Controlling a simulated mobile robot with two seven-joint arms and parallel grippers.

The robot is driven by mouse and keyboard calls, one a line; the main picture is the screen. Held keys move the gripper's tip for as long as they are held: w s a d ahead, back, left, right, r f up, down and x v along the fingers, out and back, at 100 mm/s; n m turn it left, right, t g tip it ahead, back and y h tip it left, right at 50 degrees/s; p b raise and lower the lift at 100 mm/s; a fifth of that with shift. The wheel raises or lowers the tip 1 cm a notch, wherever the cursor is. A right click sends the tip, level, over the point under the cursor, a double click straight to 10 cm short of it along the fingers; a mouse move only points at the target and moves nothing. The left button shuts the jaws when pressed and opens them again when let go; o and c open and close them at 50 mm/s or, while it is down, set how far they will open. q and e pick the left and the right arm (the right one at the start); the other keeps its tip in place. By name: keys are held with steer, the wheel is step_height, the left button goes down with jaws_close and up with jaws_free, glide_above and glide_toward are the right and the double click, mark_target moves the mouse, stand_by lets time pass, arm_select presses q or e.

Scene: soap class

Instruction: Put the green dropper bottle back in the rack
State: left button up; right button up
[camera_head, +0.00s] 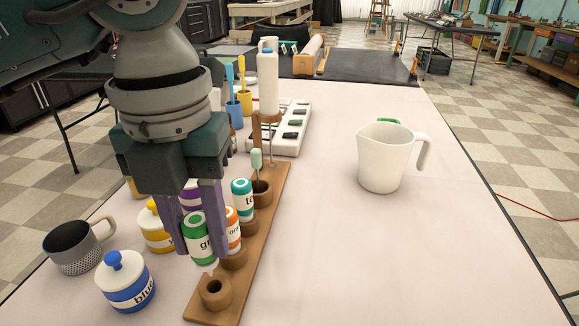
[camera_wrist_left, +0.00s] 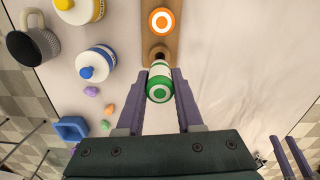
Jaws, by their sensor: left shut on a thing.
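My left gripper (camera_head: 192,236) is shut on the green dropper bottle (camera_head: 200,238), which has a white label and hangs tip down, slightly tilted. Its tip is just above and behind the empty front holder (camera_head: 215,291) of the wooden rack (camera_head: 258,219), apart from it as far as I can tell. In the left wrist view the green bottle (camera_wrist_left: 159,88) is between the fingers, beside a dark rack hole (camera_wrist_left: 158,52). An orange bottle (camera_head: 233,229) and a teal bottle (camera_head: 242,191) are in the rack. Two purple fingers of my right gripper (camera_wrist_left: 290,157) show at lower right.
Left of the rack are a blue-lidded jar (camera_head: 126,283), a yellow jar (camera_head: 153,229) and a grey mug (camera_head: 75,248). A white pitcher (camera_head: 386,158) stands to the right. A white bottle (camera_head: 268,82) and white tray (camera_head: 284,128) are behind. The table's front right is clear.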

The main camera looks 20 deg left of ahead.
mark_target(206, 259)
arm_select(q)
steer(key=shift+f+b, duration=1.65)
steer(key=shift+f, duration=0.45)
arm_select(e)
steer(key=shift+f, duration=1.75)
arm_select(q)
steer(key=o, duration=1.1)
steer(key=shift+c, duration=0.2)
arm_select(e)
steer(key=shift+a, duration=0.1)
arm_select(q)
steer(key=shift+r, duration=0.1)
arm_select(e)
steer(key=shift+r, duration=0.1)
arm_select(q)
step_height(206, 259, up, 8)
steer(key=p, duration=0.7)
arm_select(e)
step_height(206, 259, up, 7)
arm_select(q)
steer(key=shift+d, duration=0.1)
